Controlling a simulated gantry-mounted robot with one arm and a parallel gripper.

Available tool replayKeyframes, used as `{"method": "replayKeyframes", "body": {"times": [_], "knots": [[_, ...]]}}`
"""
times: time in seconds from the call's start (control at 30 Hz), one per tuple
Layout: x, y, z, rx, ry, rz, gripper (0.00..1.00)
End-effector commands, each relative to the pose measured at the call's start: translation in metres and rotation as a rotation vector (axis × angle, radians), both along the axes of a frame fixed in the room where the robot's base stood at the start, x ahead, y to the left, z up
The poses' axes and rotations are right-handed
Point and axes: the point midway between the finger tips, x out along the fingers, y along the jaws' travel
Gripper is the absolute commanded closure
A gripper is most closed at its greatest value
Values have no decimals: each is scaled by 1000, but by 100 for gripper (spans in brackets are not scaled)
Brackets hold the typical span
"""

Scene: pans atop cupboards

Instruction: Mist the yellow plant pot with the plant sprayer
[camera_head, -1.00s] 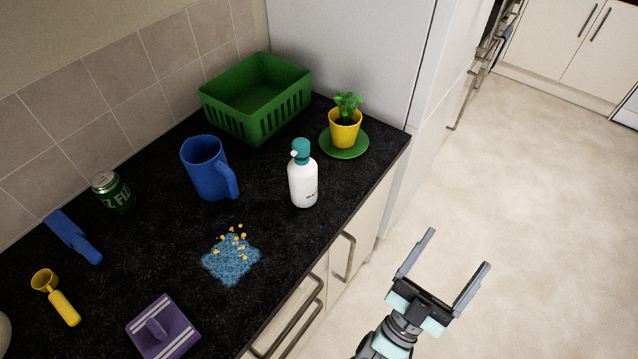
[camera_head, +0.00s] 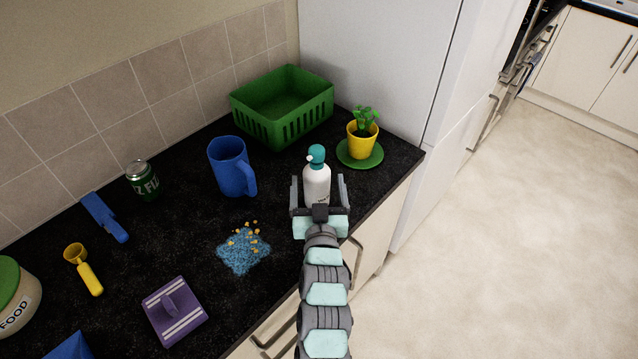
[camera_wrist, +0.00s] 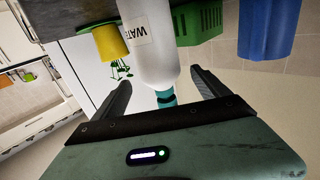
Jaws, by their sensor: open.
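The plant sprayer (camera_head: 317,184) is a white bottle with a teal spray head, upright on the black worktop near its front edge. My gripper (camera_head: 319,185) is open, with one finger on each side of the bottle. In the wrist view the white sprayer (camera_wrist: 150,45) stands between the two open fingers (camera_wrist: 160,90), and I see a gap beside them. The yellow plant pot (camera_head: 362,143) holds a small green plant and stands on a green saucer (camera_head: 374,160) behind and right of the sprayer. The pot also shows in the wrist view (camera_wrist: 108,43).
A blue mug (camera_head: 230,168) stands left of the sprayer, and a green basket (camera_head: 285,118) behind it. A blue cloth (camera_head: 240,258) with yellow crumbs lies front left. A tall white fridge (camera_head: 385,60) stands behind the pot.

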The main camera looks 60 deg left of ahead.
Motion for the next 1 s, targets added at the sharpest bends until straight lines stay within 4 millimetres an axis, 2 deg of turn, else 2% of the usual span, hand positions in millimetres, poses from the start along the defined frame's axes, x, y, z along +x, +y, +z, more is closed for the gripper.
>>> {"method": "replayKeyframes", "body": {"times": [0.1,0.37,0.7,0.97,1.0], "knots": [[6,14,0,0,1,-1,15],[12,27,2,5,-1,-2,15],[28,66,1,3,0,-3,15],[29,68,-1,3,0,-4,15],[29,68,-1,3,0,-4,18]]}}
